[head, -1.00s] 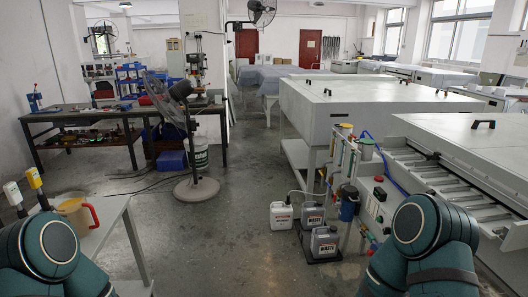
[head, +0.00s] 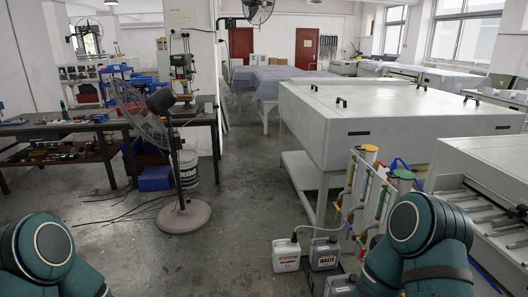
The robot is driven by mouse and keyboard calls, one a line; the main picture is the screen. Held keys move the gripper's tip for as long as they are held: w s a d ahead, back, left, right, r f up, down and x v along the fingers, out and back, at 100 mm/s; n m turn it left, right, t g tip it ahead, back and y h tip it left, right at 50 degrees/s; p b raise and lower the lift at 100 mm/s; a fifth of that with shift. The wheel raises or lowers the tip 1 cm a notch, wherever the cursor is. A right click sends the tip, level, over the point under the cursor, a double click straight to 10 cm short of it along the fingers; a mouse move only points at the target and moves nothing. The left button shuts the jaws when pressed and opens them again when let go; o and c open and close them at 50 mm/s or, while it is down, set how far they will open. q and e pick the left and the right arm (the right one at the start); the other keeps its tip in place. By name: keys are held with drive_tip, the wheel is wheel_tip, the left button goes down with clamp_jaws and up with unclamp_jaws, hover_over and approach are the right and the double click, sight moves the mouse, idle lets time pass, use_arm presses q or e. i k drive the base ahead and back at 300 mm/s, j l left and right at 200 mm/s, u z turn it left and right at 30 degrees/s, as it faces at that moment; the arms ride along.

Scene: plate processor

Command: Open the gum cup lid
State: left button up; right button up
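Two upright cylindrical cups stand on the side of the plate processor, right of centre. One has a yellowish top (head: 369,149) and the nearer one has a green top (head: 403,174). I cannot tell which is the gum cup, or whether their lids are shut. My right arm's teal links cover part of the processor's side below and right of them. Neither of my grippers is in view; only upper arm parts show at the bottom left and bottom right.
The plate processor (head: 480,160) and a long white machine (head: 365,125) fill the right. White and grey waste jugs (head: 286,254) (head: 324,255) stand on the floor by the processor. A standing fan (head: 182,214) is left of centre. The floor between is clear.

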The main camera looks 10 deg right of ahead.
sight(368, 147)
drive_tip(key=i+z, duration=0.15)
drive_tip(key=i, duration=0.3)
drive_tip(key=i+j+z, duration=0.2)
drive_tip(key=i, duration=0.25)
drive_tip(key=i+j+z, duration=0.15)
drive_tip(key=i, duration=0.25)
drive_tip(key=i+j+z, duration=0.15)
drive_tip(key=i+z, duration=0.2)
drive_tip(key=z, duration=0.15)
drive_tip(key=i+j+z, duration=0.25)
drive_tip(key=z, duration=0.2)
drive_tip(key=i+j+z, duration=0.25)
drive_tip(key=j+z, duration=0.25)
drive_tip(key=i+j+z, duration=0.15)
drive_tip(key=j+z, duration=0.2)
drive_tip(key=z, duration=0.15)
